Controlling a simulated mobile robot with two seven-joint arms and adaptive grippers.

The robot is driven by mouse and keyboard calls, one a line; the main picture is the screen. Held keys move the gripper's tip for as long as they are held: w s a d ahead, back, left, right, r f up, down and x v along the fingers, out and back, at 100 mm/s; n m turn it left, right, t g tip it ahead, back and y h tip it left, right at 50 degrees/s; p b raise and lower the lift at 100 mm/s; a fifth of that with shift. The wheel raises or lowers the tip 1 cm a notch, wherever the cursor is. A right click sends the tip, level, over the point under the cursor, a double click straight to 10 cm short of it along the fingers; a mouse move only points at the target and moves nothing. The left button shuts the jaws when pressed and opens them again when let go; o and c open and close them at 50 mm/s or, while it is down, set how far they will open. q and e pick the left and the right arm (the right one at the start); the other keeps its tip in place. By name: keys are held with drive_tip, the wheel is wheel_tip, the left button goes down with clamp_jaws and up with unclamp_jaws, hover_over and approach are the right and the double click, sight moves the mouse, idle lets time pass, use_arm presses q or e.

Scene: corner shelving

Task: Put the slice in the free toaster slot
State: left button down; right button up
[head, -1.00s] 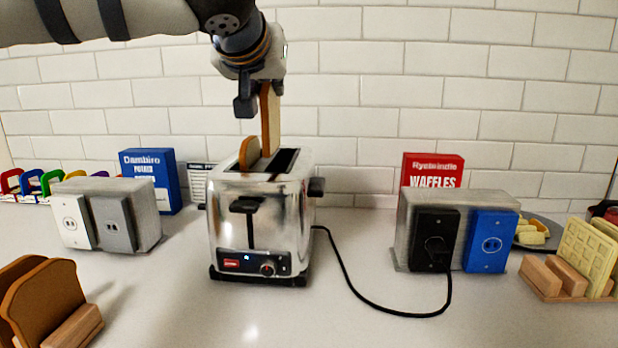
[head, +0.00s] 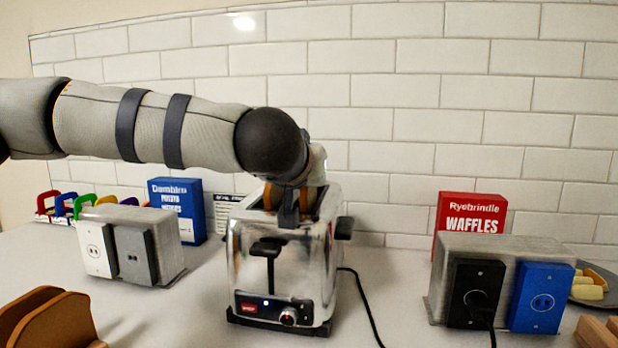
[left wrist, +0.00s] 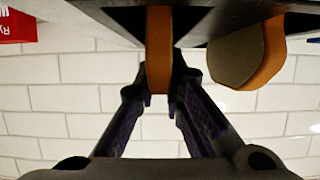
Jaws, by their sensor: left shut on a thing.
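The chrome toaster (head: 290,262) stands mid-counter, its lever on the front and a small blue light lit. One bread slice (head: 272,198) sits in its left slot; it also shows in the left wrist view (left wrist: 243,55). My left gripper (head: 289,216) is above the right slot, pointing down, shut on a second slice (head: 309,199). In the left wrist view the held slice (left wrist: 158,60) is upright between the fingers, its far end at the toaster's slot opening. It looks partly inside the slot; its depth is hidden. My right gripper is not in view.
A grey outlet block (head: 165,228) stands left, with a blue box (head: 178,208) behind. Another outlet block (head: 510,255) and a red waffle box (head: 466,215) stand right. A black cord (head: 362,300) crosses the counter. A bread rack shows bottom left.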

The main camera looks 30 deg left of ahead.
use_arm(q)
drive_tip(key=c, duration=1.7)
unclamp_jaws()
drive_tip(key=shift+f, duration=0.15)
drive_tip(key=v, duration=1.2)
drive_tip(key=shift+r, duration=0.25)
